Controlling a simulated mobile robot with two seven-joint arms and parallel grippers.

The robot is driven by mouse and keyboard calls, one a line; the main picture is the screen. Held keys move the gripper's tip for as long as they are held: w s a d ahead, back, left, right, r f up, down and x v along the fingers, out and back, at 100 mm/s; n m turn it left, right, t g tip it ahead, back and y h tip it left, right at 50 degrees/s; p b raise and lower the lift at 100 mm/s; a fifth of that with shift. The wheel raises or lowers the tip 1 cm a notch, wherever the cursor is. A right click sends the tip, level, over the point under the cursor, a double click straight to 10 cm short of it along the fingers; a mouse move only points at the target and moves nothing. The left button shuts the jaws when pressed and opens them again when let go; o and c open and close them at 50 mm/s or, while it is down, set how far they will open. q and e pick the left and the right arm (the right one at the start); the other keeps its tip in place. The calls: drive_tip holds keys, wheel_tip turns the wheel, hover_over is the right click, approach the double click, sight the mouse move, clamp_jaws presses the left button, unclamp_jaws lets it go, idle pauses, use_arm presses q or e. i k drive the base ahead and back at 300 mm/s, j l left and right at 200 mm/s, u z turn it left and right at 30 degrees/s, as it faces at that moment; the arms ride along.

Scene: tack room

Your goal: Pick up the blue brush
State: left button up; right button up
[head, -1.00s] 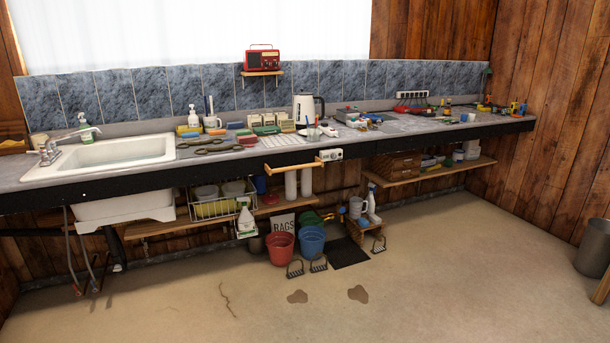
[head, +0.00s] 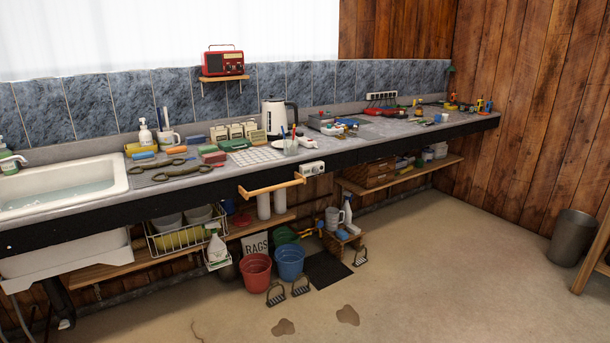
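Several small coloured blocks that look like brushes or sponges lie on the counter (head: 110,212) between the sink and the kettle. One is blue (head: 195,139), near the tiled wall. Another, lighter blue one (head: 143,155) lies on the dark mat by the sink. I cannot tell at this size which of them is the blue brush. Neither of my grippers is in view.
A sink (head: 65,185) is at the left and a white kettle (head: 279,117) stands mid-counter. A wooden rail (head: 272,187) sticks out from the counter front. Red (head: 256,272) and blue (head: 290,262) buckets stand below. The floor in front is mostly clear.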

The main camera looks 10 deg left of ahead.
sight(147, 155)
drive_tip(key=i+j, duration=0.15)
drive_tip(key=j, duration=0.2)
drive_tip(key=i+j+z, duration=0.1)
drive_tip(key=i+j, duration=0.25)
drive_tip(key=j, duration=0.3)
drive_tip(key=i+j, duration=0.15)
drive_tip(key=j, duration=0.2)
drive_tip(key=i+j+z, duration=0.1)
drive_tip(key=j, duration=0.25)
drive_tip(key=i+j, duration=0.25)
drive_tip(key=j+z, duration=0.05)
drive_tip(key=j, duration=0.05)
